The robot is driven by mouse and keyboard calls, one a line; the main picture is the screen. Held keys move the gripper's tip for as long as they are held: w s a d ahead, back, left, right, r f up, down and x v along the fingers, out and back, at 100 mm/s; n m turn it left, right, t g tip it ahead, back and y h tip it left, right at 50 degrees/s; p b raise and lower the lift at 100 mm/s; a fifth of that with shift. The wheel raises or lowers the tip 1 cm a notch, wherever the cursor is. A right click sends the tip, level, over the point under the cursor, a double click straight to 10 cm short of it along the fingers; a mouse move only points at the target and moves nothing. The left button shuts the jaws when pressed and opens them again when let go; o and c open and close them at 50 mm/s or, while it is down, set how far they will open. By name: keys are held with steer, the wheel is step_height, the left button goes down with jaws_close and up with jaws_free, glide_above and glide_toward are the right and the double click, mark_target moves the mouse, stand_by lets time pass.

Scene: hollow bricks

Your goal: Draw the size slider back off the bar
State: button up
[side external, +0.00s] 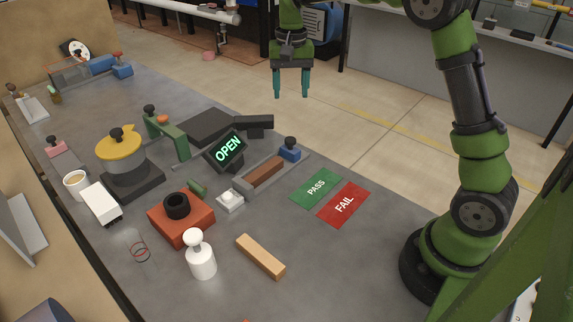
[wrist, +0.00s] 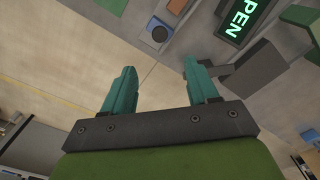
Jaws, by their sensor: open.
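The likely size slider is a blue block with a black knob (side external: 290,151), at the far end of a grey bar (side external: 303,163). It also shows in the wrist view (wrist: 157,31), beyond my fingertips. A brown brick (side external: 266,172) lies along the bar beside the slider; I cannot tell whether they touch. My gripper (side external: 291,96) is open and empty, high above the table's far edge, pointing down. Its two teal fingers stand apart in the wrist view (wrist: 160,68).
A lit "OPEN" display (side external: 227,150) and dark grey blocks (side external: 210,127) stand left of the slider. A tan block (side external: 260,256) and white bottle (side external: 200,256) are nearer the camera.

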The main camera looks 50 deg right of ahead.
steer(key=shift+r, duration=1.55)
steer(key=s+a+n+t+y, duration=0.1)
steer(key=s+a, duration=0.4)
steer(key=s, duration=0.6)
steer(key=s+a+r+n+t+y, duration=0.1)
steer(key=s+a+n+t, duration=0.3)
steer(key=s, duration=0.7)
steer(key=shift+s+a+r+t, duration=0.25)
steer(key=shift+a+t, duration=0.25)
steer(key=shift+t, duration=0.6)
